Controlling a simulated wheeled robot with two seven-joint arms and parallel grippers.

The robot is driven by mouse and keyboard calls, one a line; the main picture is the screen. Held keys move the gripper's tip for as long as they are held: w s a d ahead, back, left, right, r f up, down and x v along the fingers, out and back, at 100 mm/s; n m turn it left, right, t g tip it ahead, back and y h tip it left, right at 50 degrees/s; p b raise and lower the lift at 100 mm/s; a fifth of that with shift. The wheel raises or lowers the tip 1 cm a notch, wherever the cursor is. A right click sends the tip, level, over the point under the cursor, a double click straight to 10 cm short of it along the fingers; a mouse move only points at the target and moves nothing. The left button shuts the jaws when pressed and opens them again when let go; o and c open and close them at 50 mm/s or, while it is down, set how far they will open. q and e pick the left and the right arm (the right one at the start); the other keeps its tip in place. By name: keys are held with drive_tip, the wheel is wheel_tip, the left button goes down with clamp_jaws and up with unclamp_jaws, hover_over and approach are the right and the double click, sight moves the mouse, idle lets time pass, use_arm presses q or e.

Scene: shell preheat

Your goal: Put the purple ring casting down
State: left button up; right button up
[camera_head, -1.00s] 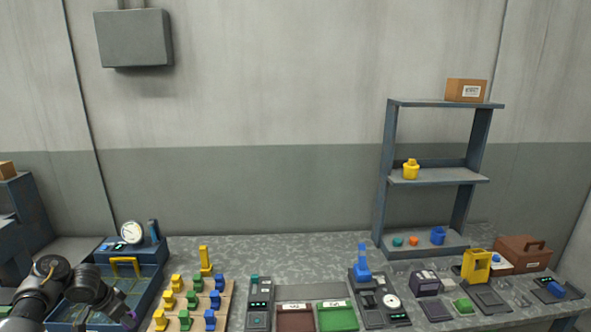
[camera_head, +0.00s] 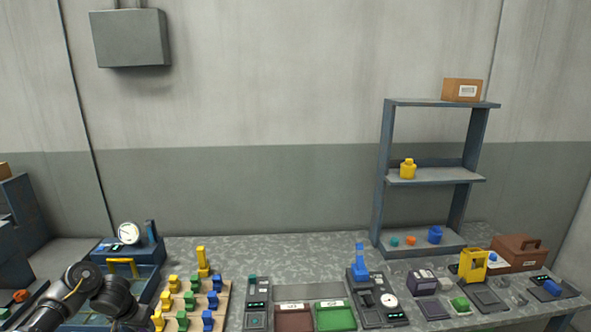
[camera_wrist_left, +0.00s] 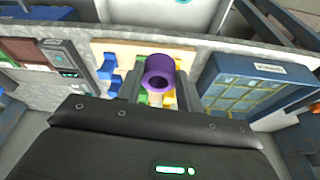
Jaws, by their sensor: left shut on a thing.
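The purple ring casting (camera_wrist_left: 160,72) is between the fingers of my left gripper (camera_wrist_left: 156,88) in the left wrist view. The gripper is shut on it, with its round opening facing the camera. The ring is in front of the wooden board (camera_wrist_left: 122,50) with blue, green and yellow pieces, which it partly hides. I cannot tell how high it is above the surface. In the head view my left arm reaches the bottom edge, left of the board (camera_head: 222,312), and the ring is not visible. My right gripper is not in view.
A blue bin (camera_head: 152,284) with a gauge unit (camera_head: 128,234) behind it stands left of the board. Panels with a brown tray (camera_head: 293,319) and a green tray (camera_head: 334,318) lie to the right. A shelf (camera_head: 432,178) stands behind. The bench behind the board is mostly clear.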

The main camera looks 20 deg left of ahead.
use_arm(q)
drive_tip(key=w+d+r, duration=0.2)
drive_tip(key=d+r, duration=0.2)
drive_tip(key=d, duration=0.9)
drive_tip(key=w+d+r, duration=0.2)
drive_tip(key=d+r, duration=0.2)
drive_tip(key=d, duration=0.8)
drive_tip(key=w+d+r, duration=0.2)
drive_tip(key=d+r, duration=0.2)
drive_tip(key=d, duration=0.9)
drive_tip(key=s+d+r+m+h, duration=0.1)
drive_tip(key=s+d+r+m, duration=0.3)
drive_tip(key=d, duration=0.4)
drive_tip(key=s+d+r+m+h, duration=0.25)
drive_tip(key=s+d+m, duration=0.2)
drive_tip(key=d, duration=0.35)
drive_tip(key=s+a+m+g, duration=0.1)
drive_tip(key=s+a+m, duration=0.2)
drive_tip(key=m, duration=0.2)
wheel_tip(320, 180, down, 14)
drive_tip(key=b, duration=1.4)
